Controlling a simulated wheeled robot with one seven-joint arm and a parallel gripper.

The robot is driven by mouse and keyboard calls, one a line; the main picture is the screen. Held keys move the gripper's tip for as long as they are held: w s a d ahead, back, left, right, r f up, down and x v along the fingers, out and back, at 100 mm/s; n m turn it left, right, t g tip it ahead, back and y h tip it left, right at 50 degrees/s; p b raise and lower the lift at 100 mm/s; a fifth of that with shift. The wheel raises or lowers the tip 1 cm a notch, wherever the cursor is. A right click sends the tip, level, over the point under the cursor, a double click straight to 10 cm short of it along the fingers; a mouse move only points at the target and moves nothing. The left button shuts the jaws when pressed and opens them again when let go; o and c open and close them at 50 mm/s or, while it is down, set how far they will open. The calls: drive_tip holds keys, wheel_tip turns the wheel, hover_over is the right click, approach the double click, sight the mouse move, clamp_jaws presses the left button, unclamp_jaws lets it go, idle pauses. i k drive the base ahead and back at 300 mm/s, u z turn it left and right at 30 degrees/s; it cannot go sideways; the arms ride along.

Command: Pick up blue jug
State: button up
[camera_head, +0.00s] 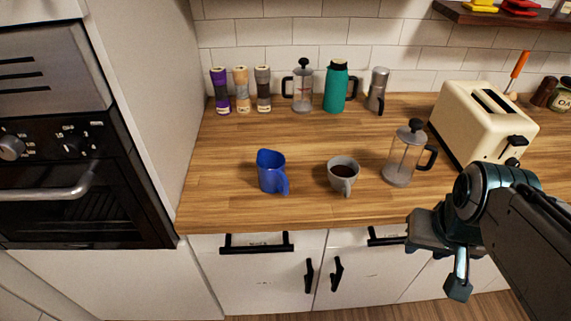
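The blue jug (269,172) stands upright on the wooden counter, left of centre, with its spout and handle toward the front right. Its top is open and nothing touches it. My gripper (447,272) is in front of the counter's front edge at the lower right, well to the right of the jug and apart from it. I see no object in it. From this angle I cannot tell how far apart its fingers are.
A grey cup of dark liquid (343,176) stands right of the jug. A glass French press (404,155) and cream toaster (480,120) stand farther right. A teal flask (336,88) and several containers line the back wall. A tall cabinet (140,90) bounds the counter's left side.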

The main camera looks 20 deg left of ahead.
sight(270, 164)
drive_tip(key=u, duration=1)
drive_tip(key=k, duration=0.55)
drive_tip(key=u, duration=1.55)
drive_tip(key=i, duration=1.25)
drive_tip(key=z, duration=1.95)
